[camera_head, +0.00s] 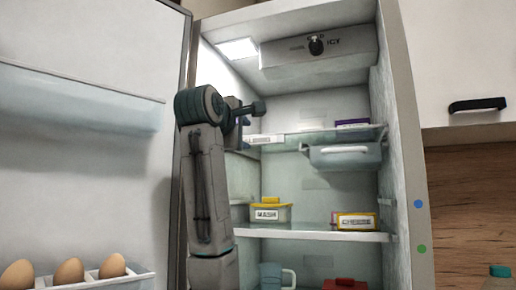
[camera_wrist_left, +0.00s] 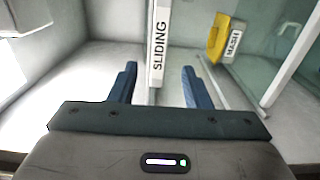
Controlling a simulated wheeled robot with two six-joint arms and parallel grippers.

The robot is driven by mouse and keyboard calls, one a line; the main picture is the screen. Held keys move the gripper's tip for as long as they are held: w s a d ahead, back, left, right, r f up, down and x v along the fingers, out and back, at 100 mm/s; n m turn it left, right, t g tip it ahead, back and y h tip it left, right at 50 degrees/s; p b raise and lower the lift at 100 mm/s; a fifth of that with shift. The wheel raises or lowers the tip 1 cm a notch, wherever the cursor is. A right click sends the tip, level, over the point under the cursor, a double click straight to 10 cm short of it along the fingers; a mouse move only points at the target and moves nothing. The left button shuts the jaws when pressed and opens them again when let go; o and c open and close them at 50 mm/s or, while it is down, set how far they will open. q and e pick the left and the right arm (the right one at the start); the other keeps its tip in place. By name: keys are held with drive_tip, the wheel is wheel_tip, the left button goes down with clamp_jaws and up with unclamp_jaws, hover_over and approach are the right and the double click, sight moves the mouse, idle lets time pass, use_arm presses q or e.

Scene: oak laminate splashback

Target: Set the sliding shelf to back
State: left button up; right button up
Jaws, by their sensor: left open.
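The sliding shelf is a glass shelf with a white front strip (camera_head: 263,140) in the upper part of the open fridge. In the left wrist view its strip, lettered SLIDING (camera_wrist_left: 158,55), runs upright through the picture. My left gripper (camera_head: 250,122) is at the left end of this shelf's front, partly hidden by my own wrist. In the wrist view the open gripper (camera_wrist_left: 159,72) has one blue finger on each side of the strip, with gaps and no visible contact. My right gripper is not in view.
A drawer (camera_head: 345,155) hangs under the shelf's right part, and a purple box (camera_head: 352,122) stands on it. The shelf below holds a MASH tub (camera_head: 268,212) and a CHEESE box (camera_head: 356,221). The open door (camera_head: 80,190) with eggs (camera_head: 69,271) is left.

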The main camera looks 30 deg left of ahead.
sight(258, 141)
use_arm(q)
drive_tip(key=p+x, duration=0.1)
drive_tip(key=x, duration=0.3)
drive_tip(key=shift+w+d+r, duration=0.1)
drive_tip(key=shift+w+r, duration=0.05)
drive_tip(key=shift+w, duration=0.05)
drive_tip(key=p+x, duration=0.1)
drive_tip(key=x, duration=0.4)
drive_tip(key=shift+w, duration=0.5)
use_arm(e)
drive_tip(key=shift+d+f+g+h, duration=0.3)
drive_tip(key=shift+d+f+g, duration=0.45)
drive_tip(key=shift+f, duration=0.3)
use_arm(q)
drive_tip(key=shift+c, duration=0.2)
clamp_jaws()
